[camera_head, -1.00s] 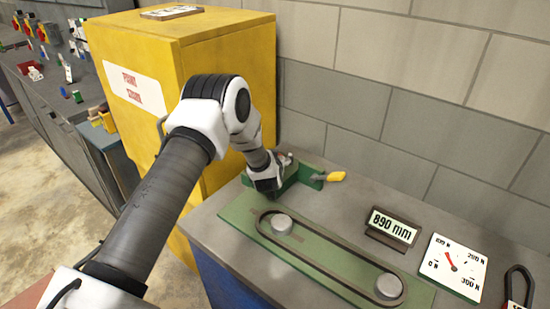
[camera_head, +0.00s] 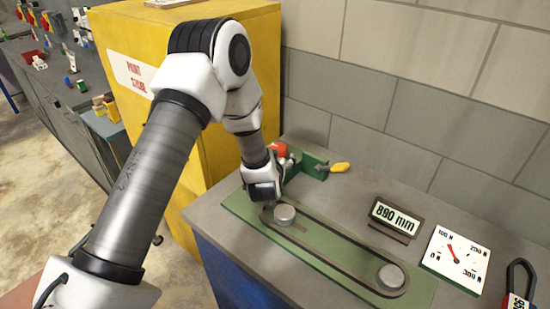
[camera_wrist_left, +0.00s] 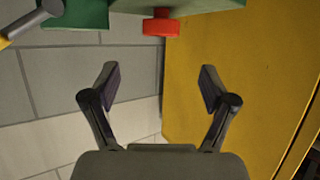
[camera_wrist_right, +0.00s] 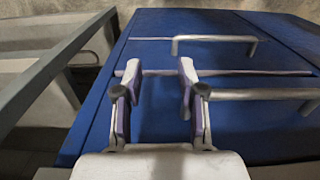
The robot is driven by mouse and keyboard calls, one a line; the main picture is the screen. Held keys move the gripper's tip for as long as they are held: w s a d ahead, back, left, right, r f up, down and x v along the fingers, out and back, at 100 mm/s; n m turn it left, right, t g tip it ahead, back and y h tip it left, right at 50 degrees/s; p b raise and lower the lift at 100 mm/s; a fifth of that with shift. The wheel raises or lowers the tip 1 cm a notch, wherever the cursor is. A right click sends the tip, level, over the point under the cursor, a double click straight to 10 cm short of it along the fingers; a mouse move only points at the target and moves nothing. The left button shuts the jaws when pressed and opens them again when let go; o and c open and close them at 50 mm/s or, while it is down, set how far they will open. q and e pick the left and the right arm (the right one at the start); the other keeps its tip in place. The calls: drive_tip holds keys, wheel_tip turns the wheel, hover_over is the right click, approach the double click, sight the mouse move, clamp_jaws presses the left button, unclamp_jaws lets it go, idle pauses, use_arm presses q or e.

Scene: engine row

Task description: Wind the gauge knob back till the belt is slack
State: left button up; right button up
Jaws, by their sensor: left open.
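The red knob (camera_head: 278,150) sits by the green bracket (camera_head: 315,160) at the back left of the bench. It also shows in the left wrist view (camera_wrist_left: 161,26), ahead of the fingers. My left gripper (camera_wrist_left: 160,76) is open, with nothing between its fingers; the knob is apart from them. The dark belt (camera_head: 335,236) loops around two grey pulleys (camera_head: 284,213) on a green plate (camera_head: 247,213). The dial gauge (camera_head: 455,258) has its red needle near 100 N. My right gripper (camera_wrist_right: 160,72) is open and empty in front of a blue cabinet.
A yellow lever (camera_head: 340,167) sticks out right of the bracket. A yellow cabinet (camera_head: 259,80) stands close at the left, a block wall behind. The blue cabinet (camera_wrist_right: 225,125) has bar handles.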

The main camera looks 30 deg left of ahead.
sight(278, 148)
use_arm(q)
drive_tip(key=shift+w, duration=0.1)
drive_tip(key=w+h, duration=0.1)
drive_tip(key=w+f+m, duration=0.1)
drive_tip(key=w, duration=0.1)
drive_tip(key=w+g+h+b, duration=0.1)
drive_tip(key=shift+w+d+f+h, duration=0.2)
drive_tip(key=shift+w+d+h, duration=0.05)
drive_tip(key=shift+w+h, duration=0.05)
drive_tip(key=w+m+g+h, duration=0.1)
drive_tip(key=w+m+h+b, duration=0.1)
drive_tip(key=w, duration=0.1)
drive_tip(key=shift+w+a+r+m+g+h, duration=0.2)
drive_tip(key=shift+w+m+g+h, duration=0.1)
drive_tip(key=shift+g, duration=0.1)
drive_tip(key=shift+w+a+r+m+g+h+b, duration=0.1)
drive_tip(key=shift+a+r+m+g+h+b, duration=0.1)
drive_tip(key=shift+a+r+m+g+h, duration=0.3)
drive_tip(key=shift+a+r+m+g+h+b, duration=0.2)
drive_tip(key=shift+a+r+m+g, duration=0.15)
drive_tip(key=shift+a+m+g, duration=0.3)
drive_tip(key=s+a+r+m+g, duration=0.1)
drive_tip(key=s+a+r+g, duration=0.1)
drive_tip(key=a+g, duration=0.15)
drive_tip(key=shift+t, duration=0.4)
drive_tip(key=p+x, duration=0.1)
drive_tip(key=x, duration=0.6)
drive_tip(key=shift+s+d, duration=0.1)
drive_tip(key=c, duration=1.2)
